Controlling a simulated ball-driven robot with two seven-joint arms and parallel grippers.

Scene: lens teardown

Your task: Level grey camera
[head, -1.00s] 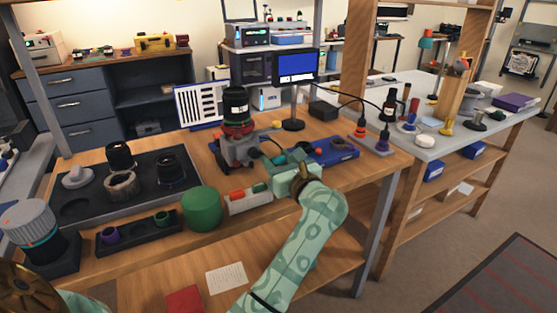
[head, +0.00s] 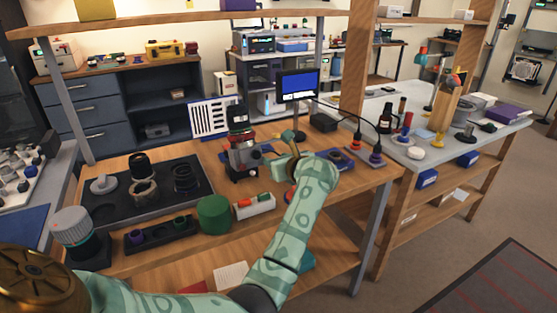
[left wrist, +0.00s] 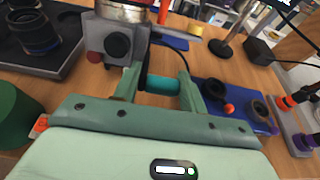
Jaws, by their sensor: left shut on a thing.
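The grey camera (head: 243,160) stands on the wooden bench, with a black lens (head: 237,118) upright on top and a red band beneath it. The left wrist view shows the camera's grey body (left wrist: 122,38) with a black knob and a red knob; its top is cut off there. My left gripper (head: 284,163) is at the right of the camera, low over the bench. In the left wrist view its fingers (left wrist: 160,87) are shut on a teal cylinder (left wrist: 158,84). I cannot tell whether the cylinder joins the camera. My right gripper is out of view.
A dark tray (head: 110,206) with lens parts lies at the left. A green cylinder (head: 214,214) and a white box (head: 253,206) stand at the front edge. A blue tray (head: 338,158), a small monitor (head: 298,86) and cables are right and behind.

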